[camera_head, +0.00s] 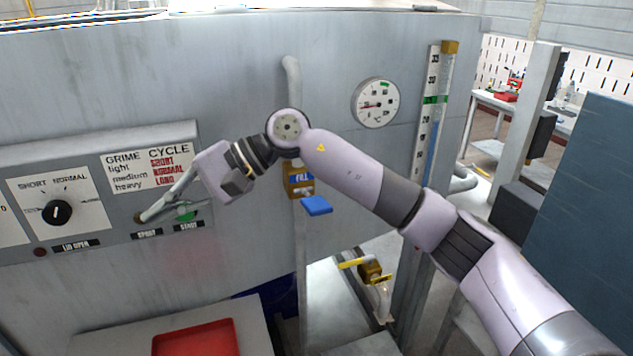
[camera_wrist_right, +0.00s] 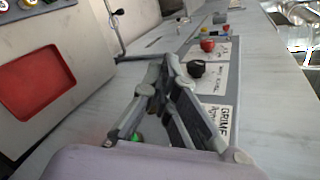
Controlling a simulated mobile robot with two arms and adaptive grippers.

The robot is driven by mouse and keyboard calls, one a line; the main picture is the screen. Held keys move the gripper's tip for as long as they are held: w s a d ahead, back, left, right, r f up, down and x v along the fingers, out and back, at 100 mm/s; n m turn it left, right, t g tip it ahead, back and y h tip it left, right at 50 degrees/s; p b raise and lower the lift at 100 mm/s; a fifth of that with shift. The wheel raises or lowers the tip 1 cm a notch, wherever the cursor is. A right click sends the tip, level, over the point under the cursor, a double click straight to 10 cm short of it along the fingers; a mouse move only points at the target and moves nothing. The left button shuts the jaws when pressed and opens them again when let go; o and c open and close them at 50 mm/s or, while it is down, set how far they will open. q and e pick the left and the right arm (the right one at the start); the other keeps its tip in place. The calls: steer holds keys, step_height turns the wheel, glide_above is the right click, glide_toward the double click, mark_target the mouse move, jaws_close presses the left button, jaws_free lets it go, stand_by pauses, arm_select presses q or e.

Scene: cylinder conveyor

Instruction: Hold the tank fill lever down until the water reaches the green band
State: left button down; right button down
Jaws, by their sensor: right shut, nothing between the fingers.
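The tank fill lever is a blue paddle (camera_head: 316,205) on a brass valve (camera_head: 300,180) fixed to the pipe on the grey machine wall. The level gauge (camera_head: 433,110) stands upright at the right, with a green band (camera_head: 435,99) across it. Blue shows in the tube below the band; the exact water level is hard to read. My right gripper (camera_head: 146,217) is shut and empty, left of the lever and apart from it, in front of the control panel by the green start button (camera_head: 187,216). Its shut fingers (camera_wrist_right: 164,66) fill the middle of the wrist view. My left gripper is not in view.
A round dial (camera_head: 376,103) is on the wall. The panel carries a black knob (camera_head: 56,211) and a grime cycle label (camera_head: 151,164). A red tray (camera_head: 197,340) lies below. A yellow-handled valve (camera_head: 371,270) sits low. My right forearm passes in front of the wall beside the lever.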

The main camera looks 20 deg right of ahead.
steer(key=w+d+r+n+t+h, duration=0.1)
steer(key=d+r+h, duration=0.2)
steer(key=d, duration=0.5)
steer(key=w+d+r+n+t+h, duration=0.1)
steer(key=d+r+h, duration=0.3)
steer(key=d, duration=0.5)
steer(key=w+d+r+n+t+h, duration=0.1)
steer(key=w+d+r+n+h, duration=0.1)
steer(key=d+h, duration=0.4)
steer(key=d+r+n, duration=0.1)
steer(key=d, duration=0.2)
steer(key=shift+w+r, duration=0.2)
steer(key=shift+r, duration=0.1)
steer(key=shift+f, duration=0.1)
steer(key=p, duration=0.3)
glide_above(317, 199)
steer(key=f, duration=1.2)
steer(key=shift+s+f, duration=0.15)
steer(key=shift+s, duration=0.05)
steer(key=shift+s+f, duration=0.15)
steer(key=shift+f, duration=0.5)
